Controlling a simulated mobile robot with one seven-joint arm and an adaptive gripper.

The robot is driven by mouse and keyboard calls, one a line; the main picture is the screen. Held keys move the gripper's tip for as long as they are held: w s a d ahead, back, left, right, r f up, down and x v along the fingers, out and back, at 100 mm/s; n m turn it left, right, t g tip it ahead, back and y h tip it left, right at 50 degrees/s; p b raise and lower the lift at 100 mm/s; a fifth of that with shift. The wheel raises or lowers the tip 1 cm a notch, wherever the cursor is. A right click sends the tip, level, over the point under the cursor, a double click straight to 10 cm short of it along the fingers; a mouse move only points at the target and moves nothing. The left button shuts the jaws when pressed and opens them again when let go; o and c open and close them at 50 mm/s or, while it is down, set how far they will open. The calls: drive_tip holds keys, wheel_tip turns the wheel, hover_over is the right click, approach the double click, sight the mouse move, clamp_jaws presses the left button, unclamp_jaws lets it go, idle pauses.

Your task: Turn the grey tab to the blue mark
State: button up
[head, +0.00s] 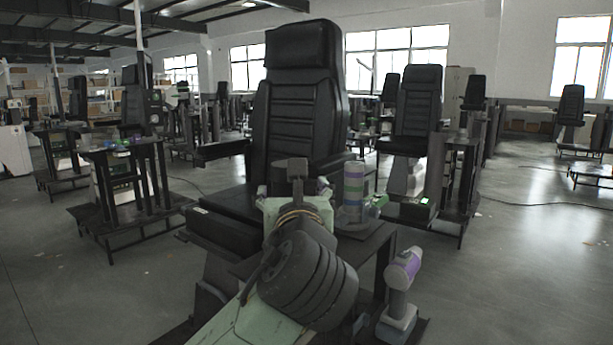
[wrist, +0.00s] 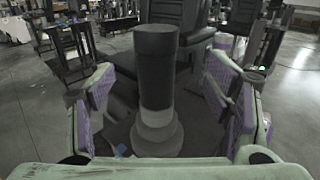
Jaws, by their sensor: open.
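My gripper (wrist: 168,112) is open, its green fingers with purple pads spread to either side of an upright dark column. This column (wrist: 156,70) has a pale band low down and a stepped grey base. In the wrist view it stands between the fingers, apart from both pads. I cannot make out a grey tab for certain. A small bluish patch (wrist: 121,150) shows left of the column's base; I cannot tell whether it is the blue mark.
A large black seat (head: 300,100) stands behind. A cylinder with purple, green and blue bands (head: 353,185) stands right of my gripper. A purple-and-grey device (head: 402,270) is at the lower right. Open floor (head: 540,260) extends right.

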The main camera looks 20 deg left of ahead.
sight(285, 180)
drive_tip(key=p+x, duration=0.3)
drive_tip(key=x, duration=0.7)
drive_tip(key=shift+w+a, duration=0.2)
drive_tip(key=shift+a, duration=0.15)
drive_tip(key=c, duration=1.7)
drive_tip(key=shift+a, duration=0.25)
